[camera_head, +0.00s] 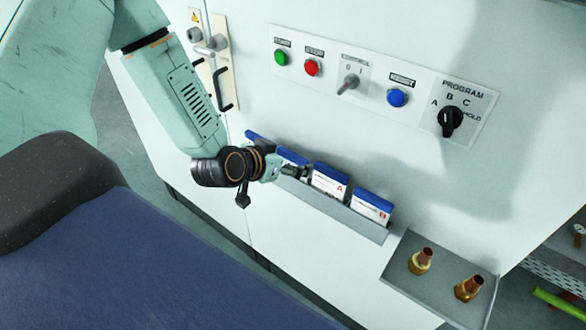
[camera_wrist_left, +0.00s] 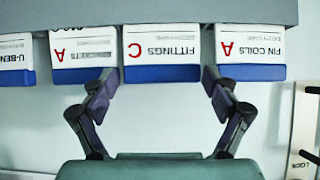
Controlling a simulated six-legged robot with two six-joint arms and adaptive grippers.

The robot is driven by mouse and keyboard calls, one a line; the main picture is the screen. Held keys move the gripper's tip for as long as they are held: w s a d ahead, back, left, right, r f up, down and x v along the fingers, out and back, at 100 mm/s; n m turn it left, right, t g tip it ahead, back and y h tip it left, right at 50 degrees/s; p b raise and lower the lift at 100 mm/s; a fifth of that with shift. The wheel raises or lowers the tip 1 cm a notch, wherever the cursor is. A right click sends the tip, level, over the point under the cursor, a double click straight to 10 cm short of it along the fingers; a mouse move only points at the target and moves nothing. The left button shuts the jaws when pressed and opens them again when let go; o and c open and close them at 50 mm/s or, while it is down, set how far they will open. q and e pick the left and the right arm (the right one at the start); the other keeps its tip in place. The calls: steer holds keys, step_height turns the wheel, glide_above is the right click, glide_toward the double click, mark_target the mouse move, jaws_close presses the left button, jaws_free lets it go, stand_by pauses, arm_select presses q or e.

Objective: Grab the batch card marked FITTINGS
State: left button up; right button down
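The FITTINGS card (camera_wrist_left: 162,50), white with a blue edge band and a red C, stands in a grey rack (camera_wrist_left: 160,12). In the left wrist view it appears upside down in the middle. In the head view, it is the second card from the left (camera_head: 291,157), partly hidden by my gripper. My left gripper (camera_wrist_left: 160,84) is open, its two fingers apart near the sides of the card's blue band. Nothing is held between them. In the head view, the left gripper (camera_head: 298,173) is at the rack. My right gripper is not in view.
Next to it are the FIN COILS card (camera_wrist_left: 250,45), another card marked A (camera_wrist_left: 84,50) and the U-BEN card (camera_wrist_left: 15,55), close by. A control panel (camera_head: 370,85) is above the rack. A grey tray (camera_head: 440,300) with brass fittings sits at its right.

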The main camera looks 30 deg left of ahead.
arm_select(q)
steer(key=shift+w+f, duration=0.15)
steer(key=shift+w, duration=0.1)
steer(key=c, duration=0.3)
steer(key=shift+a, duration=0.1)
steer(key=shift+c, duration=0.7)
steer(key=shift+s, duration=0.25)
steer(key=c, duration=0.3)
steer(key=shift+c, duration=0.2)
steer(key=shift+w, duration=0.15)
